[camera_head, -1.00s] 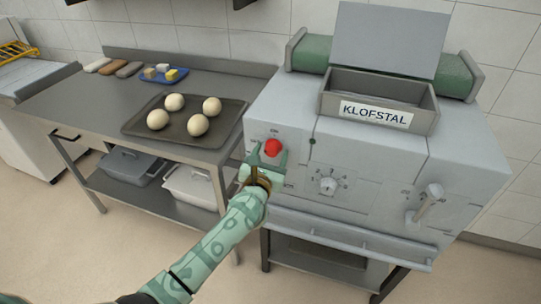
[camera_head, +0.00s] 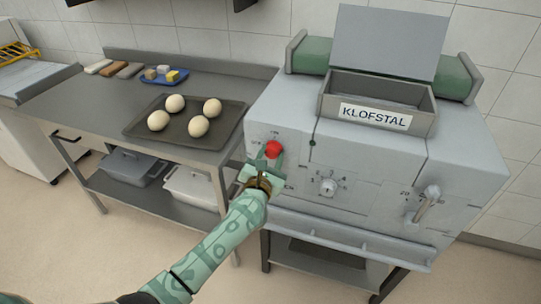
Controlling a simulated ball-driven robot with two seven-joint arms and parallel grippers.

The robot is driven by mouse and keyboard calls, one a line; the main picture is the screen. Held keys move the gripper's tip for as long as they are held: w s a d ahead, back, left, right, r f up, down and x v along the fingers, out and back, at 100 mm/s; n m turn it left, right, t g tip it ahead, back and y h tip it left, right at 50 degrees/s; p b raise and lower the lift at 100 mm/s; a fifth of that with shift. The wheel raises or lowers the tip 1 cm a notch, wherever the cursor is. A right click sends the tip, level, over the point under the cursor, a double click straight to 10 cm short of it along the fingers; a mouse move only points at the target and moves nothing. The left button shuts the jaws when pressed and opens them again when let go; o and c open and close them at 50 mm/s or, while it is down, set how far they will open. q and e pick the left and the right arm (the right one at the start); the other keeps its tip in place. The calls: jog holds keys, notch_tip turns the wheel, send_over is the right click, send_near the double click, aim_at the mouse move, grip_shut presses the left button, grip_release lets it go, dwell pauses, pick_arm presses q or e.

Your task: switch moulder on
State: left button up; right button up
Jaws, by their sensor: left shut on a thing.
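The moulder (camera_head: 380,160) is the big grey machine at the right, with a hopper labelled KLOFSTAL on top. A red knob (camera_head: 274,148) sits on the left of its front panel. My left gripper (camera_head: 268,160) is at the red knob, its fingers shut on it from below and in front. The fingers hide the lower part of the knob and some panel marks. My right gripper is not in view.
A white dial (camera_head: 328,187) and a lever (camera_head: 428,202) are on the same panel. A steel table (camera_head: 70,105) stands at the left with a dark tray (camera_head: 225,132) of several dough balls. Lidded bins sit on its lower shelf.

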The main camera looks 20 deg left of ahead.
pick_arm(q)
jog(key=m+p, duration=0.1)
jog(key=m, duration=0.3)
jog(key=shift+m, duration=0.4)
jog(key=m+p, duration=0.1)
jog(key=m, duration=0.2)
jog(key=shift+a+m, duration=0.1)
jog(key=shift+m, duration=0.3)
jog(key=m+h+p, duration=0.1)
jog(key=m, duration=0.3)
jog(key=shift+m+t, duration=0.3)
jog(key=shift+m+p, duration=0.5)
jog(key=shift+m, duration=1.1)
jog(key=shift+f, duration=0.1)
jog(key=o, duration=1)
jog(key=s+p, duration=0.1)
jog(key=s, duration=0.4)
jog(key=s+p, duration=0.1)
jog(key=s, duration=0.5)
jog(key=s+f+p, duration=0.1)
jog(key=s, duration=0.4)
jog(key=shift+s+a+f, duration=0.1)
jog(key=shift+s+a, duration=0.05)
jog(key=shift+a, duration=0.15)
